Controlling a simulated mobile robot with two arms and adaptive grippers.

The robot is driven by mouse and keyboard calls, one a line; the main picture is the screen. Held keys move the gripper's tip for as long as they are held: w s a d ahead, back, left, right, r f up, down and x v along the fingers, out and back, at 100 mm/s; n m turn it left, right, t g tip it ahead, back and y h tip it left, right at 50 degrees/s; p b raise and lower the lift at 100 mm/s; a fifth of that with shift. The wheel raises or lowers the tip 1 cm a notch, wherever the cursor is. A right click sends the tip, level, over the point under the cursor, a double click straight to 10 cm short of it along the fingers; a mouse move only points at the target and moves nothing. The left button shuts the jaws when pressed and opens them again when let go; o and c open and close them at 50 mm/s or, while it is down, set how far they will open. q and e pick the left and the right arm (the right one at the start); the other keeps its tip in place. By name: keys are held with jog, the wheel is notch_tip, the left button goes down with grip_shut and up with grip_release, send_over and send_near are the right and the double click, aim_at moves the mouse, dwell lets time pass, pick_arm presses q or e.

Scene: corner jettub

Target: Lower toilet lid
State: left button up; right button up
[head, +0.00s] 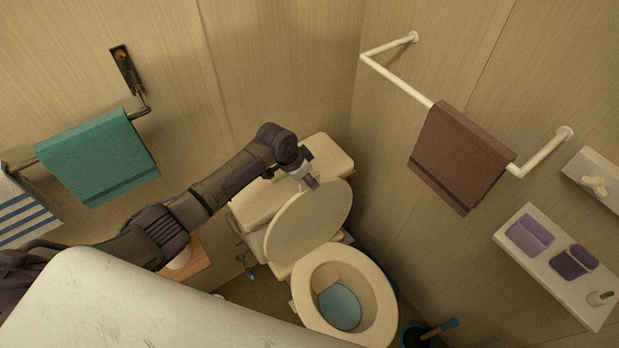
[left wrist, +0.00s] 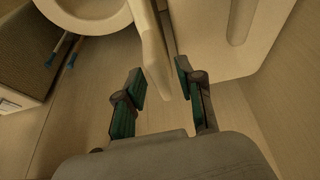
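The toilet lid (head: 308,228) is raised and stands between the tank (head: 262,200) and the bowl. The seat ring (head: 379,300) lies down on the bowl, with blue water (head: 339,307) inside. My left gripper (head: 311,182) is at the top edge of the lid, in front of the tank. In the left wrist view my left gripper (left wrist: 160,80) is open, with its fingers on either side of the lid's edge (left wrist: 153,55). Small gaps seem to show between the fingers and the lid. My right gripper is not in view.
A brown towel (head: 458,158) hangs on a white rail (head: 397,80) on the right wall. A shelf (head: 590,313) with purple cloths is at the right. A green towel (head: 98,160) hangs at the left.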

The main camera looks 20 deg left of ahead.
pick_arm(q)
jog(key=shift+w+d+f, duration=0.15)
jog(key=shift+f, duration=0.5)
grip_shut()
